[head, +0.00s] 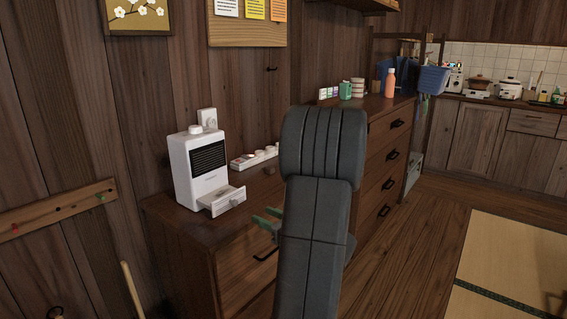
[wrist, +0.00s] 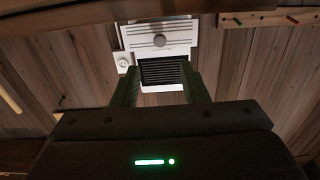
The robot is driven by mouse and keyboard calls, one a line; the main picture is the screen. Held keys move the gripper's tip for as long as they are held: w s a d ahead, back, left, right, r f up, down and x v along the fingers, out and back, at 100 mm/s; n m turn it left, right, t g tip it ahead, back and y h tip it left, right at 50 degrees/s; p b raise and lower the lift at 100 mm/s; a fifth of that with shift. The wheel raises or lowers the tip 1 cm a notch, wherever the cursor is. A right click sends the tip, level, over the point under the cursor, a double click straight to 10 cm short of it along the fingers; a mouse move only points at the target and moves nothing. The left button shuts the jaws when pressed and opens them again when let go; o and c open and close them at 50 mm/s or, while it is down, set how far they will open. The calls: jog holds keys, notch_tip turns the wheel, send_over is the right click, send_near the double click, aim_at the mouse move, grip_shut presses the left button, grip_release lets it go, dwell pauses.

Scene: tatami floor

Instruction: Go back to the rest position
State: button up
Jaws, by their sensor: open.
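My gripper (head: 268,222) shows as green fingertips left of my dark arm in the head view, in front of the chest's near drawers. In the wrist view my gripper (wrist: 158,88) has its two green fingers apart with nothing between them. A white machine (head: 197,168) with a black grille stands on the wooden chest, and its small front drawer is pulled out. In the wrist view the white machine (wrist: 160,48) appears beyond the fingers, apart from them. My arm hides part of the chest and of my gripper.
The wooden chest (head: 220,240) runs along the wall. A white tray (head: 252,158) of small items lies beside the machine. A green mug (head: 345,90) and an orange bottle (head: 390,83) stand farther back. A peg rail (head: 55,212) is at left.

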aim_at(236, 203)
jog(key=b+x, duration=0.2)
jog(key=x, duration=0.8)
jog(key=shift+w+a, duration=0.2)
